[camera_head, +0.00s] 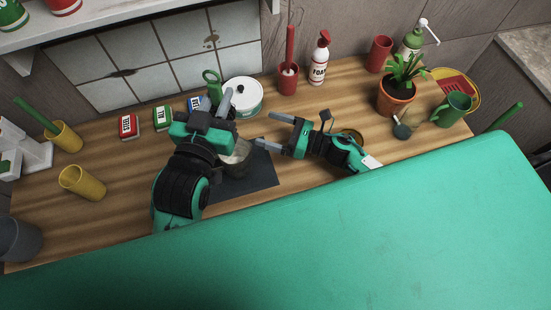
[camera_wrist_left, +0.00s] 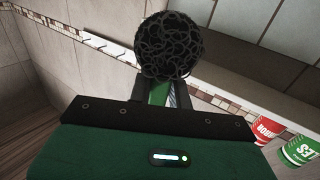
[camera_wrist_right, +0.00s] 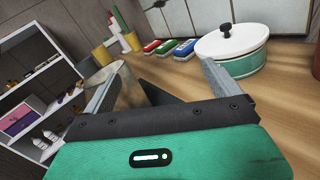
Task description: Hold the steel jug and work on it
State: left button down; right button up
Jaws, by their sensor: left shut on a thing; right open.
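The steel jug (camera_head: 236,160) stands on a dark mat (camera_head: 262,170), partly hidden behind my left gripper. It also shows in the right wrist view (camera_wrist_right: 128,88), dull grey-brown, behind the left finger. My left gripper (camera_head: 220,108) is over the jug and shut on the green handle (camera_head: 211,77) of a scourer. The scourer's dark wire ball (camera_wrist_left: 171,47) shows in the left wrist view. The ball is hidden in the head view, so I cannot tell whether it touches the jug. My right gripper (camera_head: 273,131) is open and empty, right of the jug and apart from it.
A white lidded pot (camera_head: 243,97) stands behind the jug. Red (camera_head: 128,126) and green (camera_head: 162,117) boxes and a yellow cup (camera_head: 82,183) are at left. A red holder (camera_head: 287,80), foam bottle (camera_head: 320,60) and potted plant (camera_head: 397,95) are at right. Bare wood lies left of the mat.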

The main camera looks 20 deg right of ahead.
aim_at(238, 166)
pick_arm(q)
jog(key=shift+d, duration=0.15)
pick_arm(e)
jog(key=s+f+n+g, duration=0.1)
jog(key=s, duration=0.1)
jog(key=s+a+n+g+y, duration=0.1)
jog(key=s+n, duration=0.1)
jog(key=s+f+n+g, duration=0.1)
jog(key=s, duration=0.2)
jog(key=shift+a+f+n+y, duration=0.2)
jog(key=shift+f+n+y, duration=0.1)
jog(key=shift+n, duration=0.1)
jog(key=shift+s+a+f+g, duration=0.1)
jog(key=shift+s+f+g, duration=0.05)
jog(key=shift+s+g, duration=0.2)
jog(key=shift+a+n, duration=0.2)
jog(key=shift+n, duration=0.2)
jog(key=x, duration=1.1)
jog(key=shift+a, duration=0.3)
jog(key=c, duration=1.2)
pick_arm(q)
notch_tip(238, 166, down, 15)
jog(key=shift+f, duration=0.15)
